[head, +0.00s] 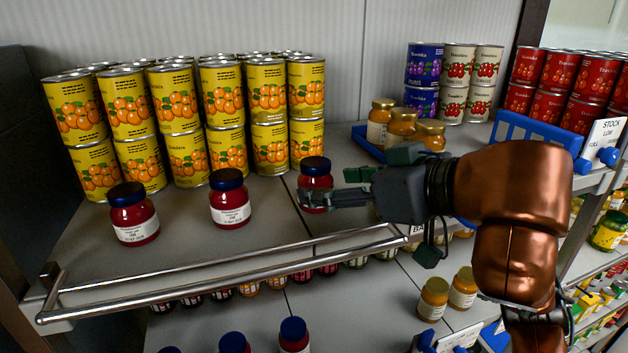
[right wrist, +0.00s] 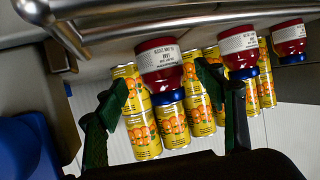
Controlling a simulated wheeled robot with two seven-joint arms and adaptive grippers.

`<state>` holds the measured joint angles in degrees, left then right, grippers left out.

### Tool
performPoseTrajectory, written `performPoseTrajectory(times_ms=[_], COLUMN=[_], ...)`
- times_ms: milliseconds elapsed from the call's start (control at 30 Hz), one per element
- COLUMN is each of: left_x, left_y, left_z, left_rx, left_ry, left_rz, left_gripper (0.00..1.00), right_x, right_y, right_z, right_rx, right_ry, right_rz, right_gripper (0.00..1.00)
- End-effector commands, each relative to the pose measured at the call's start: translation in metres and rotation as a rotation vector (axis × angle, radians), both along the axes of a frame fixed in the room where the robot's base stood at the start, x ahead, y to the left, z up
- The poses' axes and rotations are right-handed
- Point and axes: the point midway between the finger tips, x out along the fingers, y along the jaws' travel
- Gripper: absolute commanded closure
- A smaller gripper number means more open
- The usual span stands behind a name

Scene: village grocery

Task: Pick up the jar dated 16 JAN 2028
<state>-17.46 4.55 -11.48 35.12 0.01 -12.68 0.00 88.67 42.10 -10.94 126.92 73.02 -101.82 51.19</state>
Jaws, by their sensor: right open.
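Three red jars with blue lids and white labels stand upright in a row on the shelf: the left jar (head: 134,213), the middle jar (head: 230,200) and the right jar (head: 313,170). Their printed dates are too small to read with certainty. My right gripper (head: 335,186) is open at the right jar; one finger crosses in front of it, hiding its label in the head view. In the right wrist view the picture is upside down; this jar (right wrist: 158,58) shows between my open fingers (right wrist: 163,82), with gaps at both sides. My left gripper is not in view.
Stacked yellow cans (head: 180,110) stand close behind the jars. A metal rail (head: 230,272) runs along the shelf's front edge. Amber jars (head: 402,122) in a blue tray and more cans (head: 440,80) stand to the right. A lower shelf holds more jars (head: 433,298).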

Motion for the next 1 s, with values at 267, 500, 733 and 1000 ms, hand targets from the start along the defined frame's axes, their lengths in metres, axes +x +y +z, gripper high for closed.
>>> performPoseTrajectory(times_ms=[267,500,733,1000], left_x=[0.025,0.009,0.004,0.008], left_y=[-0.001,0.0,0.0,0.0], left_z=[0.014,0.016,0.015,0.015], left_rx=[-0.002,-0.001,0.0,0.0], left_ry=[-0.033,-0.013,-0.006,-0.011], left_rz=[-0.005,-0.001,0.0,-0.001], left_gripper=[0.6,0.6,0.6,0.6], right_x=[0.023,0.036,0.036,0.036], right_y=[0.02,0.03,0.03,0.03], right_z=[-0.012,-0.019,-0.02,-0.02], right_rx=[-0.001,0.0,0.0,-0.001], right_ry=[0.003,-0.001,-0.001,-0.001], right_rz=[0.0,-0.001,-0.002,-0.001], right_gripper=[0.37,0.37,0.4,0.59])
